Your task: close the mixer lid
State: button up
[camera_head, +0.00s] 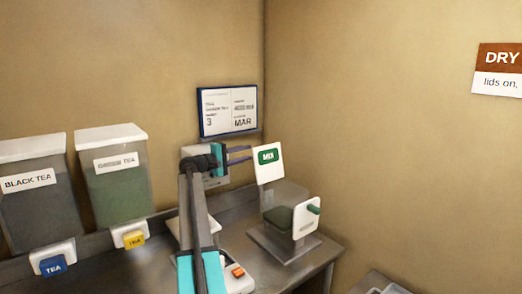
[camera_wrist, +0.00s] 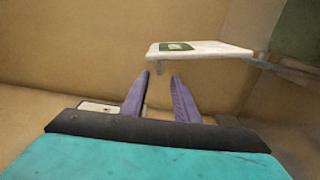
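The mixer (camera_head: 290,222) stands at the right end of the counter, a grey machine with a white front panel and a green knob. Its white lid (camera_head: 261,171) with a green MIX label is raised and stands steeply tilted above the body. In the wrist view the lid (camera_wrist: 220,49) shows as a thin white slab ahead of the fingertips. My gripper (camera_head: 250,154) is just left of the lid, its two purple fingers pointing at it. In the wrist view the gripper (camera_wrist: 160,74) is open, with an empty gap between the fingers. I cannot tell whether a fingertip touches the lid.
Two tea dispensers, black tea (camera_head: 35,205) and another tea (camera_head: 118,185), stand at the left. A white device with an orange button (camera_head: 238,273) sits on the counter (camera_head: 318,255) before the mixer.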

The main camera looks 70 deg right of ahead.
aim_at(262, 149)
jog(key=p+x, duration=0.2)
jog(key=x, duration=0.5)
jog(key=shift+s+d+r, duration=0.1)
jog(key=shift+d+r, duration=0.05)
jog(key=shift+d, duration=0.05)
jog(key=shift+p+x, duration=0.35)
jog(key=shift+x, duration=0.55)
grip_shut()
